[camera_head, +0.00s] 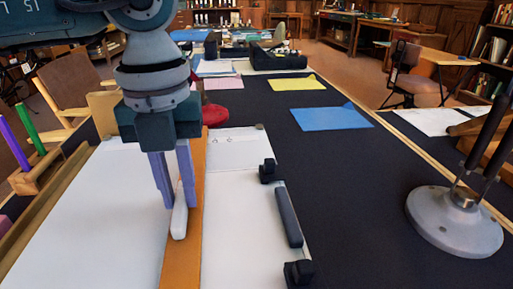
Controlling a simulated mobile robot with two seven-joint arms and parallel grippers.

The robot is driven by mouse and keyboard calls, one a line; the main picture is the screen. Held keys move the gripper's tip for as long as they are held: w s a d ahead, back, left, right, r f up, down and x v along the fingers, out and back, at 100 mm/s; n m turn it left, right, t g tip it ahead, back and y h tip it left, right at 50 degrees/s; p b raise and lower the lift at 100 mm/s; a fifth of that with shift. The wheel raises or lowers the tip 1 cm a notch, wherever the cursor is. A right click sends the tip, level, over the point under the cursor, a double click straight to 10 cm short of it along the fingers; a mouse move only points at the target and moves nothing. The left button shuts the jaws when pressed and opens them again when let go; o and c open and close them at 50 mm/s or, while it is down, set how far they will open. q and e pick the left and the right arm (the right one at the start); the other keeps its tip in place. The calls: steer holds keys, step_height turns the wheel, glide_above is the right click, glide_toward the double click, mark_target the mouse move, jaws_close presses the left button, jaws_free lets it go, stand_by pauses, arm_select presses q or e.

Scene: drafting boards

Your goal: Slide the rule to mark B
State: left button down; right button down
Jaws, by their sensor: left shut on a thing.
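An orange-brown rule (196,215) lies lengthwise over the white drafting board (238,240), from the near edge of the view up past my gripper. A white handle (180,217) stands on the rule. My left gripper (178,192) points down from above and is shut on this handle, with one purple-grey finger on each side. Faint small marks (228,140) show near the board's far edge; I cannot read any letter, so I cannot tell which is mark B. My arm and gripper hide part of the rule's far left side. My right gripper is not in view.
A black bar (289,217) and two black clamps, one far (268,171) and one near (298,273), line the board's right side. A grey lamp base (455,222) stands at right. Coloured sheets, including a blue one (331,118), lie beyond on the dark tabletop (350,180).

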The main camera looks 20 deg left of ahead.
arm_select(q)
steer(key=shift+s+a+p, duration=0.3)
steer(key=shift+a, duration=0.15)
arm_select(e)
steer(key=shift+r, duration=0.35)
arm_select(q)
steer(key=shift+s+a, duration=0.15)
steer(key=shift+a, duration=0.05)
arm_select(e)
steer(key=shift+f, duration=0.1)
arm_select(q)
steer(key=c, duration=0.8)
jaws_free()
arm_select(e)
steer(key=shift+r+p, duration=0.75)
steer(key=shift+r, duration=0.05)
arm_select(q)
step_height(320, 180, up, 10)
